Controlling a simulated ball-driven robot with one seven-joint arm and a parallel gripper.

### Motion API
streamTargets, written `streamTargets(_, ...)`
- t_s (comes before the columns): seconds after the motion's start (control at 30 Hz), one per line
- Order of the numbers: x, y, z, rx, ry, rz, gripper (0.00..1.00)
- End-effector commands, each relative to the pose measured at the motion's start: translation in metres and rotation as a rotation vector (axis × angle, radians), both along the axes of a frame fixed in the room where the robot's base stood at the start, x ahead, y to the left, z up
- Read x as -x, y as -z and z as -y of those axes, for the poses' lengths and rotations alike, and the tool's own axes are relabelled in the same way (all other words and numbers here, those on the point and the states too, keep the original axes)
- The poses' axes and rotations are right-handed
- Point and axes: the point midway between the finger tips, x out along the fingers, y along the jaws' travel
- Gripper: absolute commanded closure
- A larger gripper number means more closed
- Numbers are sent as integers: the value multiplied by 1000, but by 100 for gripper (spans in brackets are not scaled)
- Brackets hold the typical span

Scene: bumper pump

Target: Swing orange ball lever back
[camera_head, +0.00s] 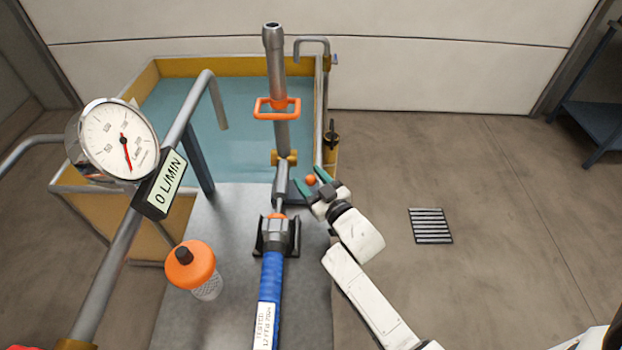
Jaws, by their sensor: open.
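The small orange ball (311,181) is at the end of the lever beside the grey vertical pipe (281,135). The lever's rod is mostly hidden. My gripper (308,182) is open, with its green fingertips on either side of the ball. I cannot tell whether they touch it. My white arm reaches in from the lower right.
A blue hose (268,295) runs to the pipe's foot. A yellow-edged water tank (240,66) stands behind. A gauge (119,140) and a display reading 0 L/MIN (160,183) are at left. An orange-capped bottle (192,266) stands near. Floor at right is clear around a drain grate (430,226).

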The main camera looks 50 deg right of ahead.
Motion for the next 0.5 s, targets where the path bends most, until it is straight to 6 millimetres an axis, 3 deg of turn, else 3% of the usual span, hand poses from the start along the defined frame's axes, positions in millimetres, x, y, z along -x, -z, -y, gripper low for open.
streamTargets(0.2, 0, 0, 0, 0, 0, 0, 47)
streamTargets(0.5, 0, 0, 0, 0, 0, 0, 76)
